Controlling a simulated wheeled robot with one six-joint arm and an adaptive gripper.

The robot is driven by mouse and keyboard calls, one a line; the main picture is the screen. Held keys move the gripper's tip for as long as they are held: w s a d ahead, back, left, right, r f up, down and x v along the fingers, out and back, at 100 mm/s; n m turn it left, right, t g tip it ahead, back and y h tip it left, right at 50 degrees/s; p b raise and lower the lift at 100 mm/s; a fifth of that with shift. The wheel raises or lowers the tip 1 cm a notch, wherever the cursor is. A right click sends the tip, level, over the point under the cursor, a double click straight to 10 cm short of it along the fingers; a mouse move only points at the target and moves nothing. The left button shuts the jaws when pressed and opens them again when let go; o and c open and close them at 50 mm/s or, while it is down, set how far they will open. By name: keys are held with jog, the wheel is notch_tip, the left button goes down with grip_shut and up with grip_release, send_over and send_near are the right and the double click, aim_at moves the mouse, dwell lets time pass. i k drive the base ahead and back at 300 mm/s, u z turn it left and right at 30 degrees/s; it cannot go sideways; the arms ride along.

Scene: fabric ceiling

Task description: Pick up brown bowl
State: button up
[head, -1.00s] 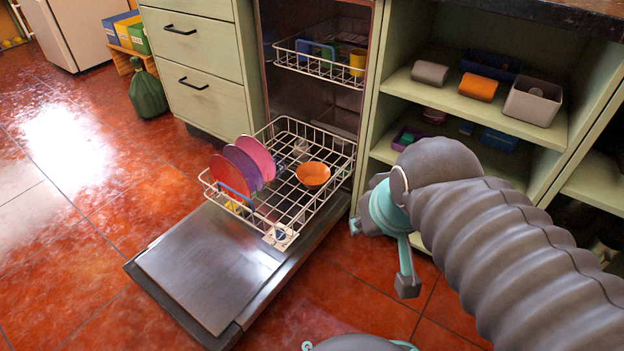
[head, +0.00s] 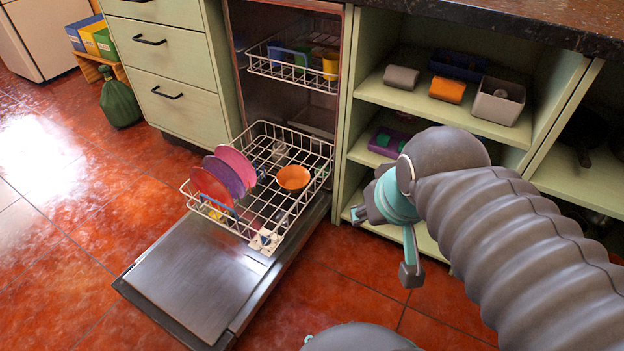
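An orange-brown bowl (head: 293,178) sits in the pulled-out lower rack (head: 262,205) of the open dishwasher, toward its right side. No other bowl of a browner colour is clearly in view. My gripper (head: 385,243) hangs to the right of the rack, in front of the open shelves, apart from the bowl. Its grey-and-teal fingers are spread, with nothing seen between them.
Red, purple and pink plates (head: 222,177) stand at the rack's left. The lowered dishwasher door (head: 200,285) lies in front. An upper rack (head: 290,75) holds blue and yellow items. Shelves (head: 440,110) with boxes stand right.

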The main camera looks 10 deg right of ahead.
aim_at(294, 178)
jog(key=z, duration=3)
jog(key=k, duration=2.7)
jog(key=u, duration=1.05)
jog(key=i, duration=0.5)
jog(key=u, duration=0.15)
